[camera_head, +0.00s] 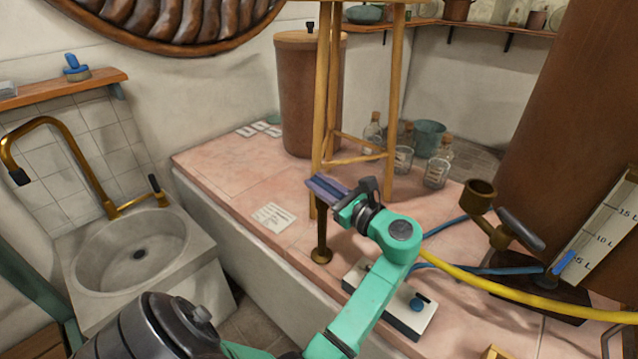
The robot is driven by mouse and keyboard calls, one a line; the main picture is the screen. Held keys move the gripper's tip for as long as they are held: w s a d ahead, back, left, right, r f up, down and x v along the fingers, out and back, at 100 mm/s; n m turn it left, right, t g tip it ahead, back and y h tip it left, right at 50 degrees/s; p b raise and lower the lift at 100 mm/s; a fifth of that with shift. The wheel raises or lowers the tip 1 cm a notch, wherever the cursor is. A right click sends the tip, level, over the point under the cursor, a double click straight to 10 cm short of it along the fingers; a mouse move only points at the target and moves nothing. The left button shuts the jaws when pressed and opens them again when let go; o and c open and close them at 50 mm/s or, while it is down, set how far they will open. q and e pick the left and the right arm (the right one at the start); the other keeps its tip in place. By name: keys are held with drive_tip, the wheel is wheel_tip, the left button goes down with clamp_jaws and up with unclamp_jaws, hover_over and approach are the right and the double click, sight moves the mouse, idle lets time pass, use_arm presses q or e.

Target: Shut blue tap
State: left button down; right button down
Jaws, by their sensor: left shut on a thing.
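My left gripper (343,203) reaches in on a mint-green arm near the front edge of the pink counter. It is shut on a flat blue-grey bar (322,188). The bar sits above an upright brass post (321,240); the gripper partly hides where they meet, so I cannot tell if they are joined. At the right, a small bright blue handle (564,262) shows by the large brown tank's white scale. A brass tap (498,236) with a grey lever stands beside it. Which of these is the blue tap is not clear. My right gripper is not in view.
A wooden stand (388,130) rises close behind the gripper, with glass jars (436,172) beside it. A white box with a blue knob (417,304) lies below the arm. A yellow hose (500,292) crosses the right side. A sink (137,252) is at left.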

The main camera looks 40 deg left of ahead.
use_arm(q)
drive_tip(key=shift+r, duration=0.1)
drive_tip(key=shift+n+g+p, duration=0.55)
drive_tip(key=shift+n+g, duration=0.05)
drive_tip(key=shift+g, duration=0.5)
drive_tip(key=c, duration=0.8)
unclamp_jaws()
drive_tip(key=shift+s+a, duration=0.1)
drive_tip(key=shift+o, duration=0.2)
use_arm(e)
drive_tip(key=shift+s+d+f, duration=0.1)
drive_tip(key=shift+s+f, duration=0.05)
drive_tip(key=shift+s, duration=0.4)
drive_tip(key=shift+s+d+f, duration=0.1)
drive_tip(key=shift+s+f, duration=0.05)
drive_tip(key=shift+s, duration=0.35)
